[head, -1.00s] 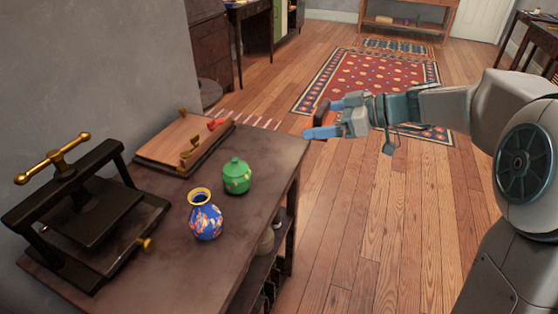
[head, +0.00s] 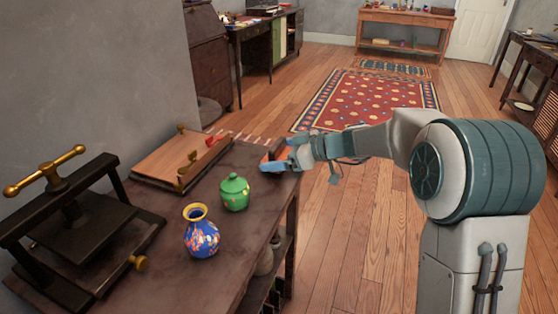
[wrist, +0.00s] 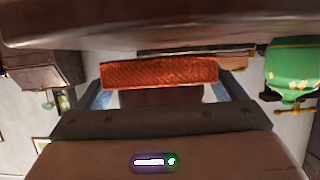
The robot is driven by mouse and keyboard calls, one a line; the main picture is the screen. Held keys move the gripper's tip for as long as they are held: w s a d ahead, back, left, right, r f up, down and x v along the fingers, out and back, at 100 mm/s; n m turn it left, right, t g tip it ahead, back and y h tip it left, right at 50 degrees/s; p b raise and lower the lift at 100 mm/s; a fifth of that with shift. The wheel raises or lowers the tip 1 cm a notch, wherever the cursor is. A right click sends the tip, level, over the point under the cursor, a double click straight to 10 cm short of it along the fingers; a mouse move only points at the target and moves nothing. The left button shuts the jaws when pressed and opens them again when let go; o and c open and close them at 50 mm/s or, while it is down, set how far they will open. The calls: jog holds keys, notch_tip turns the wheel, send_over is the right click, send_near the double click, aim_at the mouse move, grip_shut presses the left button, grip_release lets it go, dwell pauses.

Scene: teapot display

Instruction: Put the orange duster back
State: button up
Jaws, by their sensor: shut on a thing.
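My gripper (head: 285,157) is at the far right corner of the dark table (head: 262,190), close to its top; I cannot tell whether it touches. It is shut on the orange duster, whose ribbed orange face (wrist: 160,73) shows between the blue fingers in the wrist view. In the head view the duster (head: 280,153) is a small brown-orange patch, mostly hidden by the fingers.
A green lidded jar (head: 234,193) stands left of my gripper; it also shows in the wrist view (wrist: 291,68). A blue vase (head: 201,234) is nearer. A wooden board with clamps (head: 165,160) and a black press (head: 75,225) stand left.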

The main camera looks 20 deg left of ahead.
jog(key=shift+f, duration=0.55)
jog(key=shift+f, duration=0.15)
jog(key=o, duration=0.7)
jog(key=shift+d+r, duration=0.15)
jog(key=shift+r, duration=0.15)
jog(key=p+v, duration=0.1)
jog(key=v, duration=1)
jog(key=shift+d, duration=0.35)
jog(key=s+d+f+m+h, duration=0.3)
jog(key=s+d+m+h, duration=0.1)
jog(key=s+d, duration=0.3)
jog(key=s+d+f+m+h, duration=0.3)
jog(key=s+d+m+h, duration=0.2)
jog(key=s, duration=0.5)
jog(key=s+d+f+m+h, duration=0.4)
jog(key=s+d+m, duration=0.4)
jog(key=d, duration=0.3)
jog(key=shift+s, duration=0.45)
